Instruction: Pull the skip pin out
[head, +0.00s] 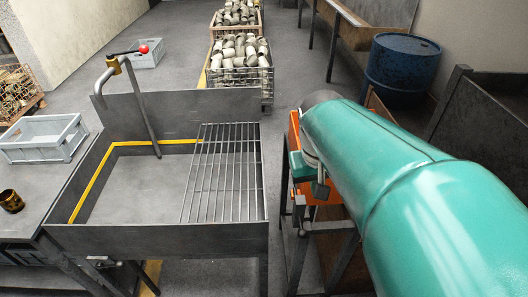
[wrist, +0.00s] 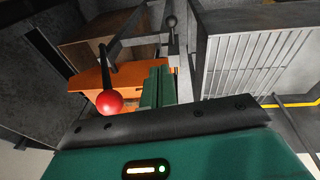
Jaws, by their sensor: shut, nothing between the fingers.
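The orange skip (wrist: 140,48) sits in a dark metal frame, and in the head view its orange side (head: 332,191) is partly hidden by my green arm. A black rod with a red ball end (wrist: 110,102) stands out in front of the skip, left of my gripper. A dark ball-ended pin or lever (wrist: 171,21) shows on the frame beyond the fingers. I cannot tell for certain which of these is the skip pin. My gripper (wrist: 158,78) is shut and empty, its green fingers in front of the orange skip, apart from the red ball.
A steel tank with a grate (head: 224,170) stands left of the skip frame (head: 290,245). A blue drum (head: 400,68) and dark panels are to the right. Crates of metal parts (head: 240,75) stand behind. A grey crate (head: 45,137) is on the left bench.

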